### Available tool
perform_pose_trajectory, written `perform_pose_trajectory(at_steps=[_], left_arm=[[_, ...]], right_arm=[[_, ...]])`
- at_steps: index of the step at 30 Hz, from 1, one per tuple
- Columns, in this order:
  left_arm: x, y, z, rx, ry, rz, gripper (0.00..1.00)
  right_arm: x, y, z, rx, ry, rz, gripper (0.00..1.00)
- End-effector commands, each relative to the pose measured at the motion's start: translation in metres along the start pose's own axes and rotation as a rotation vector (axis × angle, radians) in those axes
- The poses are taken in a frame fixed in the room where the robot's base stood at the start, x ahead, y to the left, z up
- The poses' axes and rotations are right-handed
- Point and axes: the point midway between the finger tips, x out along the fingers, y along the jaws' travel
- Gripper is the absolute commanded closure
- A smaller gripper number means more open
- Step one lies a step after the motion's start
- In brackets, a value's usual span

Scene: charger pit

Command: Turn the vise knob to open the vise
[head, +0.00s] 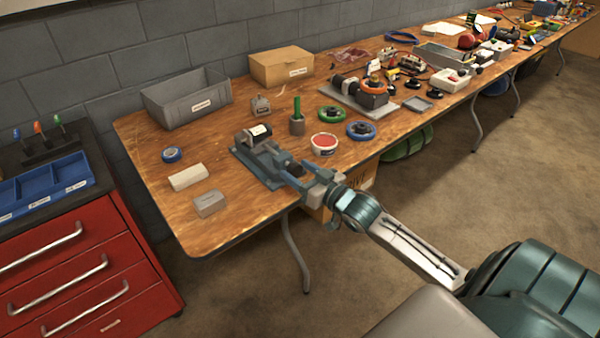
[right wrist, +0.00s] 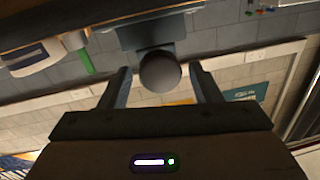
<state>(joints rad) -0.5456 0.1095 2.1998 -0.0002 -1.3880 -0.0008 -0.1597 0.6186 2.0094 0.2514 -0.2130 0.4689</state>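The blue-grey vise (head: 243,156) stands at the front edge of the wooden table, with a dark cylinder with a white label (head: 259,131) in its jaws. My right gripper (head: 297,177) reaches the front end of the vise from the lower right. In the right wrist view, the round grey vise knob (right wrist: 160,73) sits between the tips of my two open fingers, with a gap visible on each side. In the head view the knob is largely hidden by the gripper. My left gripper is not in view.
Near the vise on the table (head: 240,210) are a red-topped tub (head: 324,143), a green-handled tool (head: 297,118), blue tape (head: 172,155) and two pale blocks (head: 188,177). A grey bin (head: 187,105) stands behind. A red tool cabinet (head: 90,270) is at left.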

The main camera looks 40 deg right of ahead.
Motion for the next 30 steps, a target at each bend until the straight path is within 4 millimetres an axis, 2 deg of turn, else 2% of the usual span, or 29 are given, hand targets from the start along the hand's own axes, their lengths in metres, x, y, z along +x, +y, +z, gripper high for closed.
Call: perform_pose_trajectory(at_steps=[1,6,19,30], left_arm=[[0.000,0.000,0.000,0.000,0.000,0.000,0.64],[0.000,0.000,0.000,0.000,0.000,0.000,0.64],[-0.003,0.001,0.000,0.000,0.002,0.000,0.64],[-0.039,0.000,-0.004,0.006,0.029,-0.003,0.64]], right_arm=[[0.000,0.000,0.000,0.000,0.000,0.000,0.53],[0.000,0.000,0.000,0.000,0.000,0.000,0.84],[0.000,0.000,0.001,-0.085,-0.009,0.001,0.84],[0.000,-0.001,0.002,-0.380,-0.038,0.004,0.84]])
